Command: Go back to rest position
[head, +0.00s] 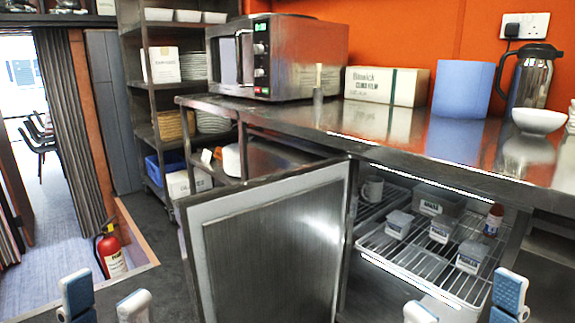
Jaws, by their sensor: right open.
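My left gripper (106,301) is at the bottom left edge of the head view. Its two blue-and-white fingertips stand apart with nothing seen between them. My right gripper (464,303) is at the bottom right edge, in front of the open fridge. Its fingertips are wide apart, with no object held between them. Only the finger ends show; the rest of both grippers is cut off by the frame.
A fridge door (275,250) stands open in the middle, and wire shelves (400,255) hold small tubs and a bottle (493,220). A fire extinguisher (112,252) stands at left.

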